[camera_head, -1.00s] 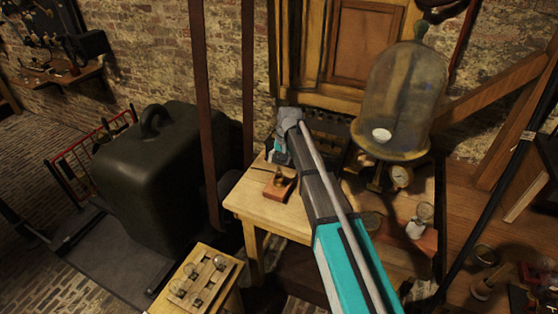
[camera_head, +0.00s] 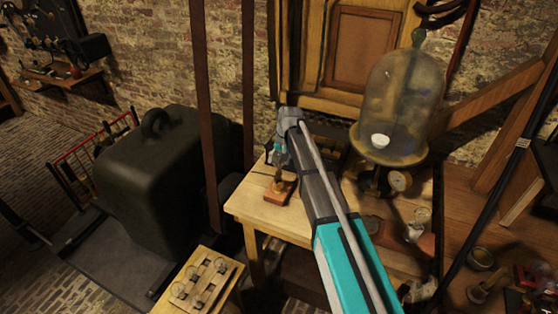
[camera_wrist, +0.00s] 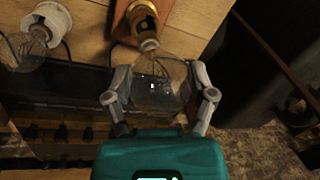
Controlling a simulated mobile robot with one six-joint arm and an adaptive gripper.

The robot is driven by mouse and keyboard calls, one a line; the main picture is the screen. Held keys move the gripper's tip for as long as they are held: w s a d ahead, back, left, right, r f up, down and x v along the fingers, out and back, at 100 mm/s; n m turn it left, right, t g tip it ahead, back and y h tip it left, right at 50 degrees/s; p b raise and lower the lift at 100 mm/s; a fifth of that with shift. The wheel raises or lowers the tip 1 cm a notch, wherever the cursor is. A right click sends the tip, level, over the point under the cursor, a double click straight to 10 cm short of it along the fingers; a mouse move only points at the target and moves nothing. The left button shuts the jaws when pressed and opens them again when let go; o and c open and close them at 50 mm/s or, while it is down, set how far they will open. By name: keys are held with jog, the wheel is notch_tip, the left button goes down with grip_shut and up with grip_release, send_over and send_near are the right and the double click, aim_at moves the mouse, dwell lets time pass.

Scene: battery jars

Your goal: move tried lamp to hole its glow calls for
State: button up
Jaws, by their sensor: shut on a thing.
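My gripper (camera_wrist: 160,92) is shut on a clear glass lamp (camera_wrist: 160,80), with a finger on each side of the bulb. A small pale spot shows in the glass; I cannot tell whether it is a glow. The lamp's metal cap is at the mouth of a brass socket (camera_wrist: 144,18) on a red-brown wooden base; I cannot tell whether it is still seated. In the head view my gripper (camera_head: 281,158) is just above this base (camera_head: 279,191) on the wooden table. A dark rack with a row of openings (camera_wrist: 62,132) lies at the table's back.
A wooden board (camera_head: 208,283) with several bulbs stands at the lower left. Another bulb (camera_wrist: 30,48) with a white round base is left in the wrist view. A glass bell jar (camera_head: 402,100) with a gauge stands right of my arm. A large dark case (camera_head: 165,165) is left.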

jog(key=shift+r+p, duration=1.25)
jog(key=shift+r, duration=0.2)
jog(key=shift+s, duration=0.1)
